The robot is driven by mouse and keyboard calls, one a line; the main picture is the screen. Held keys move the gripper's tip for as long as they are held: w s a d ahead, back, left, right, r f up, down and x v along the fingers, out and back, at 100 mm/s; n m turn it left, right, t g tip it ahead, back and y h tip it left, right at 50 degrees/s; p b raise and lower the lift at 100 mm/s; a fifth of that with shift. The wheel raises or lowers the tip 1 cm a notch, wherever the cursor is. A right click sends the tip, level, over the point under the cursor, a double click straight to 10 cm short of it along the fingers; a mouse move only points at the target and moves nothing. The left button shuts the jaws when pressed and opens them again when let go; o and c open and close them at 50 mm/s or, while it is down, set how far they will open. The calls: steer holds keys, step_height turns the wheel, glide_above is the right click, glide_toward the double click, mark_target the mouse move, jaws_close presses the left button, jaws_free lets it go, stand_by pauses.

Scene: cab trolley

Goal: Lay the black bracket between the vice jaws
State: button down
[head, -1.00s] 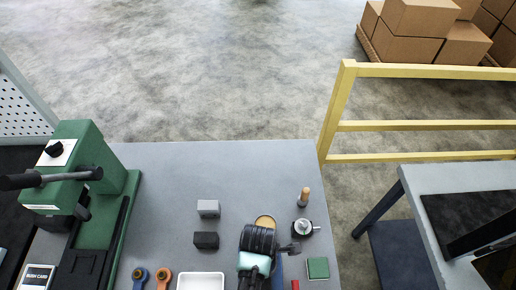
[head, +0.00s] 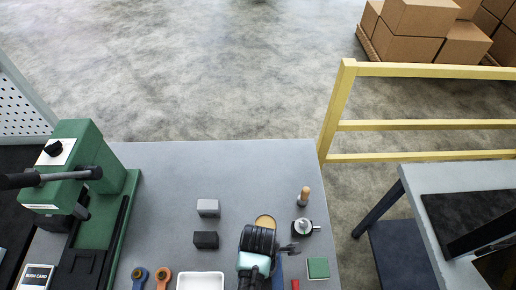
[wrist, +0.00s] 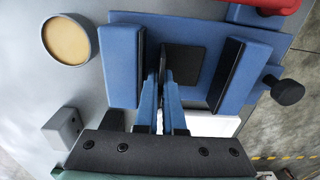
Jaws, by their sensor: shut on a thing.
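The blue vice (wrist: 215,103) lies below my gripper in the wrist view. Its left jaw (wrist: 122,66) and right jaw (wrist: 240,75) stand apart, with black facings on their inner sides. The black bracket (wrist: 186,66) shows as a dark flat plate in the gap, nearer the left jaw. My gripper (wrist: 164,72) is shut on the bracket's left part, its fingers close to the left jaw. Whether the bracket rests on the vice bed cannot be told. In the head view my gripper and wrist (head: 256,262) hide most of the vice and the bracket.
A round tan-topped piece (wrist: 68,40) and a grey block (wrist: 63,127) lie left of the vice. The vice's black handle knob (wrist: 288,92) sticks out right. A white tray (head: 200,281), dark block (head: 206,240) and green block (head: 318,267) lie nearby. The table's far middle is clear.

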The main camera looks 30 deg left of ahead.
steer(key=c, duration=0.9)
jaws_free()
steer(key=shift+c, duration=0.2)
steer(key=shift+r, duration=0.1)
steer(key=shift+w+a+r, duration=0.1)
steer(key=shift+w+r, duration=0.05)
steer(key=shift+r, duration=0.3)
step_height(320, 180, up, 12)
steer(key=b, duration=0.1)
steer(key=shift+s+b, duration=0.25)
steer(key=shift+b, duration=0.05)
